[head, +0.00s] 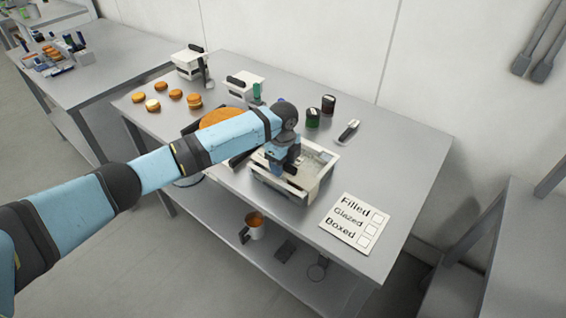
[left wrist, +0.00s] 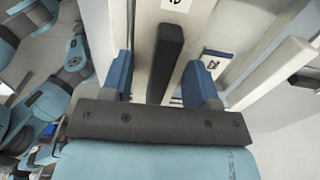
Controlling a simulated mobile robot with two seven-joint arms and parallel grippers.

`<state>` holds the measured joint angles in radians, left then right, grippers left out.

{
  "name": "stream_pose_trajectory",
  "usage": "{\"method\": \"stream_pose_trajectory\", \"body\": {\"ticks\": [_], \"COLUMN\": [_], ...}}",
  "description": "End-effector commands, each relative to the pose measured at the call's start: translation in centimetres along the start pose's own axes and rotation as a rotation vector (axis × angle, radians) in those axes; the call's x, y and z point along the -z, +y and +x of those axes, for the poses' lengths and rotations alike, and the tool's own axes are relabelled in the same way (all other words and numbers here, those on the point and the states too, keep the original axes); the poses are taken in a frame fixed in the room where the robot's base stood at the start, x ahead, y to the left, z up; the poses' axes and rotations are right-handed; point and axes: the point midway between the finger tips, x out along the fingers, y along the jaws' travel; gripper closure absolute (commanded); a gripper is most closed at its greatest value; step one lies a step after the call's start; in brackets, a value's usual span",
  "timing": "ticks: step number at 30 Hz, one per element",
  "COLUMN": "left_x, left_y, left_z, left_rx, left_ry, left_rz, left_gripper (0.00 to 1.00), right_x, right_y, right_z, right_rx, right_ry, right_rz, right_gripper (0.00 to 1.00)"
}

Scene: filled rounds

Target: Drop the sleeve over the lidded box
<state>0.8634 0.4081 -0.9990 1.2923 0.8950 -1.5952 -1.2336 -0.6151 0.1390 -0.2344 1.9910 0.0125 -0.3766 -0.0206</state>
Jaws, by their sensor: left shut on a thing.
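My left gripper (head: 285,165) reaches over a cream box-like thing (head: 322,162) on the steel table. In the left wrist view, its blue fingers (left wrist: 163,88) stand on either side of a dark handle bar (left wrist: 167,55), and the gripper is shut on this handle. Pale walls and small lettered labels (left wrist: 214,62) show around the handle. The hand hides part of the cream thing, so I cannot tell sleeve from lidded box, or how they sit together. My right gripper is not in view.
Orange rounds (head: 193,100) lie at the left, near white dark-handled containers (head: 240,90). A checklist card (head: 355,223) lies at the front right. The table's right end is clear.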

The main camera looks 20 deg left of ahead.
Motion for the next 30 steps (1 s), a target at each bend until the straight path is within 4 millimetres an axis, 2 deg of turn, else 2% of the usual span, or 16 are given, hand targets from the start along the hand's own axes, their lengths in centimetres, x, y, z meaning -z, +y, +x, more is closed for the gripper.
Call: {"method": "stream_pose_trajectory", "body": {"ticks": [15, 30], "left_x": [0.02, 0.01], "left_y": [-0.01, 0.01], "left_z": [-0.11, 0.06], "left_rx": [0.0, 0.0], "left_ry": [0.0, 0.0], "left_rz": [0.0, 0.0], "left_gripper": [0.69, 0.69], "right_x": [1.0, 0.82], "right_y": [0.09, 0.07], "right_z": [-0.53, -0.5], "right_rx": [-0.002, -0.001], "right_ry": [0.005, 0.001], "right_rz": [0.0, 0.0], "right_gripper": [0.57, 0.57]}}
